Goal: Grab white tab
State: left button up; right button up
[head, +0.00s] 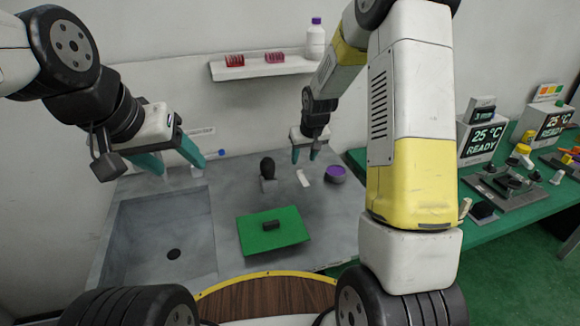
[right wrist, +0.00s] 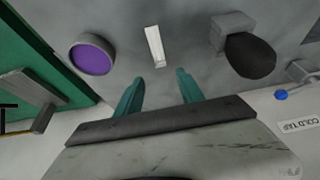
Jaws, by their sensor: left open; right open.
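The white tab (head: 303,178) is a small narrow white piece on the grey counter, between a dark rounded knob and a purple-topped round thing. In the right wrist view the white tab (right wrist: 154,46) lies ahead of the fingertips, roughly midway between them. My right gripper (head: 304,157) is open and empty above the counter, just behind the tab in the head view; its teal fingers (right wrist: 160,82) also show in the right wrist view, apart from the tab. My left gripper (head: 180,162) is open and empty over the back left of the counter, near the sink.
The dark knob (right wrist: 248,54) stands on a grey base on one side of the tab, and the purple-topped round thing (right wrist: 92,56) on the other. A green mat (head: 290,231) holds a small dark block (head: 270,225). A sink (head: 135,245) lies left. A blue tap knob (right wrist: 281,95) is near the wall.

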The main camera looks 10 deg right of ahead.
aim_at(300, 171)
jog(key=x, duration=0.6)
jog(key=shift+a+f, duration=0.1)
jog(key=shift+f, duration=0.2)
jog(key=shift+c, duration=0.3)
grip_shut()
